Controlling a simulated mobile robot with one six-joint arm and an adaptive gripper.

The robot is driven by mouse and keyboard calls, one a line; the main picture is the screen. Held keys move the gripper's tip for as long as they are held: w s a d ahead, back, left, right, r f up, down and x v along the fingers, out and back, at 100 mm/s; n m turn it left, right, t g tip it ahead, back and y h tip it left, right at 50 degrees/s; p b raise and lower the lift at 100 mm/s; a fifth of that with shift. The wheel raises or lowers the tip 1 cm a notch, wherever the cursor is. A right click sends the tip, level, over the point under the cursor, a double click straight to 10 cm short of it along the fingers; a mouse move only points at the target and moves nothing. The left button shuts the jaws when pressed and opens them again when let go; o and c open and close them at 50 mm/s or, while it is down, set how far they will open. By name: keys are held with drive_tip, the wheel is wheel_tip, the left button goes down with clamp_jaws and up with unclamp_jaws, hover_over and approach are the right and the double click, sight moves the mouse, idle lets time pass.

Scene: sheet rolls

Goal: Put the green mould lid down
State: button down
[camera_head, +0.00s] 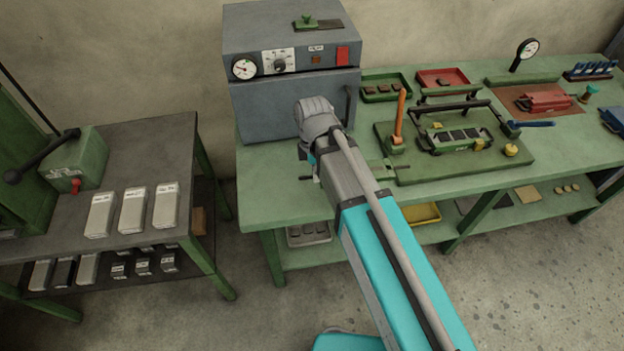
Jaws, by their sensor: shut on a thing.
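My gripper (309,168) hangs below my grey wrist, in front of the grey oven and over the left part of the green bench. It is seen from behind and is small. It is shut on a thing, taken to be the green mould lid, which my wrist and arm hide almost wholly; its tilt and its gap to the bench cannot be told.
The grey oven (290,100) stands at the bench's left end, with a small green-handled piece (306,21) on top. Green (386,88) and red (443,79) trays lie behind the mould. The bench's front left (265,195) is clear. A dark table (130,160) with grey blocks stands left.

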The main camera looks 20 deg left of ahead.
drive_tip(key=shift+s, duration=0.1)
drive_tip(key=s+a, duration=0.4)
drive_tip(key=s, duration=0.2)
drive_tip(key=shift+s+h, duration=0.25)
drive_tip(key=shift+h, duration=0.05)
idle(0.5)
drive_tip(key=w+a+f+b, duration=0.8)
drive_tip(key=w, duration=0.1)
drive_tip(key=shift+a, duration=0.2)
drive_tip(key=shift+w+a+f+b, duration=0.35)
drive_tip(key=shift+f+b, duration=0.15)
drive_tip(key=shift+b, duration=0.1)
drive_tip(key=shift+f, duration=0.1)
